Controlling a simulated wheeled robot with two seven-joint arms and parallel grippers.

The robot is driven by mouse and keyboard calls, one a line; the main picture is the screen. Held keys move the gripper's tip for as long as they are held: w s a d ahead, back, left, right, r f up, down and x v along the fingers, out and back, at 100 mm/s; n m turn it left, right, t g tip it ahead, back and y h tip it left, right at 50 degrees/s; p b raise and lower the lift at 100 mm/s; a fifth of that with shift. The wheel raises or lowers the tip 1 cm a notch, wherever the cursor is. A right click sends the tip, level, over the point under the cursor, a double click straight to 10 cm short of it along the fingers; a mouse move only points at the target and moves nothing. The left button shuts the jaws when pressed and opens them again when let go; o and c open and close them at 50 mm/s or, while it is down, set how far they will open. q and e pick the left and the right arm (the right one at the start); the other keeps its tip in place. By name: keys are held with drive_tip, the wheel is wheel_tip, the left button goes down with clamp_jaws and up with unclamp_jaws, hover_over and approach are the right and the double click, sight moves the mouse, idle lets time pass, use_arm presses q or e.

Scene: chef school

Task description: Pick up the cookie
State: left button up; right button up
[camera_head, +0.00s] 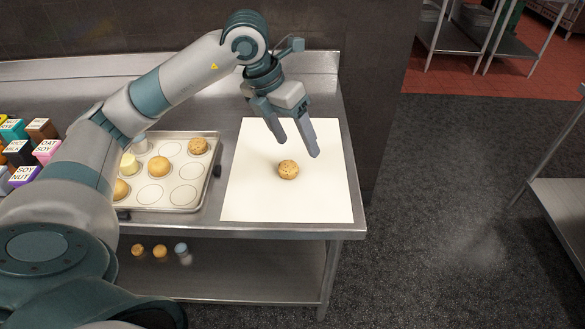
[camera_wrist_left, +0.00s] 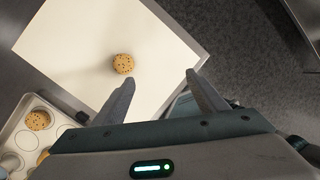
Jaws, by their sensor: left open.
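A round speckled cookie (camera_head: 288,169) lies on a white sheet (camera_head: 245,200) on the steel table. It also shows in the left wrist view (camera_wrist_left: 123,63), beyond the fingertips and nearer the left finger. My left gripper (camera_head: 297,148) is open and empty. In the head view its fingers point down above the sheet, just behind the cookie, and do not appear to touch it. The same gripper shows in the left wrist view (camera_wrist_left: 160,80) with its fingers apart. My right gripper is not in view.
A baking tray (camera_head: 214,160) with several round baked items stands left of the sheet. Several small labelled cartons (camera_head: 45,150) stand at the far left. A lower shelf (camera_head: 240,275) holds a few small items. The sheet around the cookie is clear. A wall rises behind the table.

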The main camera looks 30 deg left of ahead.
use_arm(q)
drive_tip(key=a+r+n+y, duration=0.1)
drive_tip(key=a+y, duration=0.1)
drive_tip(key=a, duration=0.4)
drive_tip(key=shift+w+a+r+y, duration=0.25)
drive_tip(key=shift+w+r+y, duration=0.1)
drive_tip(key=shift+w+y, duration=0.05)
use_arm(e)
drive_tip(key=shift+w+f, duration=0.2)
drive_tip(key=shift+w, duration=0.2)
use_arm(q)
drive_tip(key=shift+f, duration=0.1)
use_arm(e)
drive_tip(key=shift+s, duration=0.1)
use_arm(q)
drive_tip(key=p, duration=0.4)
hover_over(283, 169)
wheel_tip(283, 169, down, 12)
drive_tip(key=shift+s+r, duration=0.1)
drive_tip(key=shift+r, duration=0.1)
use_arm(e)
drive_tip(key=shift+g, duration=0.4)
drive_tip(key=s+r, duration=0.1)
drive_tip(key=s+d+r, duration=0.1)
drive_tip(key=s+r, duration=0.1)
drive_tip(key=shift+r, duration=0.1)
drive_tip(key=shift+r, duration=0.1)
